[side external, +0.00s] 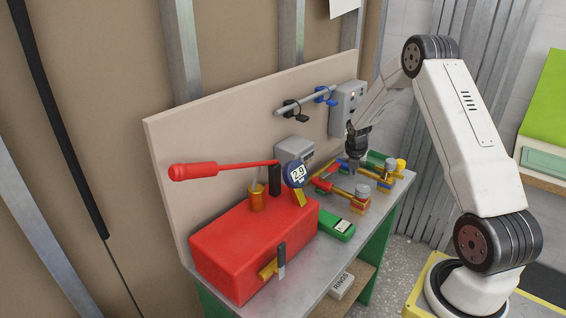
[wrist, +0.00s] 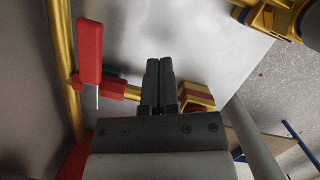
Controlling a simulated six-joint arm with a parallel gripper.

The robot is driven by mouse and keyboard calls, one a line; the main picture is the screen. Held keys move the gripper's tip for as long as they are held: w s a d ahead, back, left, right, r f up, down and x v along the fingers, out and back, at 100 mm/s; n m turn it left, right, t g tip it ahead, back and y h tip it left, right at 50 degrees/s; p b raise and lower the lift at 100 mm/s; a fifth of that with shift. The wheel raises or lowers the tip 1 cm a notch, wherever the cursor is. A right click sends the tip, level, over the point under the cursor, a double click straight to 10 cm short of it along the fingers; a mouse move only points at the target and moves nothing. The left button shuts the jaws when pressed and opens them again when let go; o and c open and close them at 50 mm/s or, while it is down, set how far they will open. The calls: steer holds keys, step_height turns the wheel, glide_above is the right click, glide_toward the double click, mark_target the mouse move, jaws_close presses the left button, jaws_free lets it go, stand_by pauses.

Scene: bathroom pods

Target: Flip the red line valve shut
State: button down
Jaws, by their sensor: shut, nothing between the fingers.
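The red line valve shows in the wrist view as an upright red handle (wrist: 89,50) on a brass pipe (wrist: 62,60) at the left, with a thin pale pin below it. In the side view, red parts (side external: 322,184) show on the brass fittings at the bench's back right; which one is the handle is hard to tell. My gripper (side external: 354,168) points down over these fittings. In the wrist view my gripper (wrist: 160,62) is shut and empty, to the right of the red handle and apart from it.
A red pump box (side external: 235,250) with a long red lever (side external: 215,168) and a gauge (side external: 297,174) fills the bench's left. A green meter (side external: 336,224) lies beside it. Blue (side external: 326,94) and black (side external: 291,109) wall valves sit behind. Brass fittings (side external: 363,191) stand close to my gripper.

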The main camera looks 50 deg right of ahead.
step_height(320, 180, up, 10)
steer(key=s, duration=0.2)
steer(key=shift+f, duration=0.15)
steer(key=shift+a, duration=0.15)
stand_by(0.4)
steer(key=s+a+r+m+t+y, duration=0.1)
steer(key=s+a+m+y, duration=0.15)
steer(key=a+m, duration=1.9)
steer(key=s+a+m, duration=0.1)
steer(key=s+a, duration=0.6)
steer(key=a, duration=0.6)
steer(key=shift+f+t, duration=0.3)
steer(key=shift+f, duration=0.1)
